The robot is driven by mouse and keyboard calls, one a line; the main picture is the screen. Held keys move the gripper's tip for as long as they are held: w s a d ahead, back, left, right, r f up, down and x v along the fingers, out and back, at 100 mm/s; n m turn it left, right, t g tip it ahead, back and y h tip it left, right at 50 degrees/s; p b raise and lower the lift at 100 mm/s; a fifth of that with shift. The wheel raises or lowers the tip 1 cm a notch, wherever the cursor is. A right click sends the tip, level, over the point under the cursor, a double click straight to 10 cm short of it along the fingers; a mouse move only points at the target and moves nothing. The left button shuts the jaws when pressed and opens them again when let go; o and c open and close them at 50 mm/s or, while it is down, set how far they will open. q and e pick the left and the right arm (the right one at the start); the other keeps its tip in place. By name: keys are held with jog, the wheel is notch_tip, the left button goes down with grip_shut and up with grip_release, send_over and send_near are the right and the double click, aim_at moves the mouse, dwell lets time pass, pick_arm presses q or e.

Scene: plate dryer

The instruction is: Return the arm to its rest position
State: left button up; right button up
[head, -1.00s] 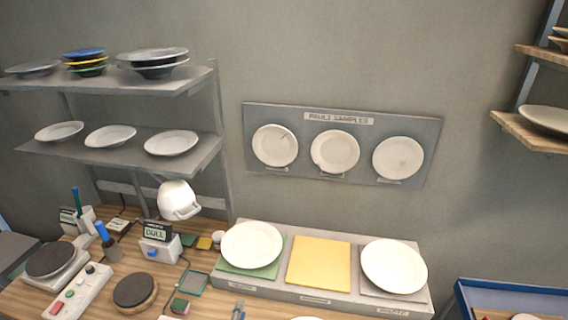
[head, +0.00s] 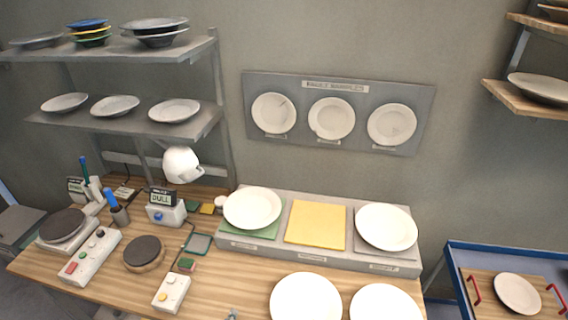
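A small grey tip, seemingly of my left gripper (head: 233,314), shows at the bottom edge of the head view, left of centre. Only this bit is visible, so I cannot see whether its fingers are open or shut, and I see nothing held. It is in front of the grey station (head: 318,258) and left of a white plate (head: 305,298) on the wooden table (head: 110,272). My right gripper is not in view.
The station bears a white plate on a green pad (head: 252,208), a bare yellow pad (head: 316,224) and another white plate (head: 386,227). A second front plate (head: 385,303) lies nearby. A button box (head: 172,291) stands left. A blue-rimmed cart (head: 459,285) is at right.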

pick_arm(q)
jog(key=s+a+f+m+g, duration=0.2)
jog(key=s+f+m+g, duration=0.1)
jog(key=s+m, duration=0.55)
jog(key=s+a+f+m+g, duration=0.2)
jog(key=s+m+g, duration=0.25)
jog(key=s, duration=0.75)
notch_tip(320, 180, down, 29)
jog(key=s+b, duration=0.2)
jog(key=s+a+f+m+g+b, duration=0.1)
jog(key=s+a+f+g, duration=0.1)
jog(key=s+f, duration=1.5)
jog(key=shift+a+y, duration=0.3)
jog(key=shift+a, duration=0.35)
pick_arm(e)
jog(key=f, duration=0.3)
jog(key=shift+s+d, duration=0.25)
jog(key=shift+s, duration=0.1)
pick_arm(q)
jog(key=shift+s, duration=0.1)
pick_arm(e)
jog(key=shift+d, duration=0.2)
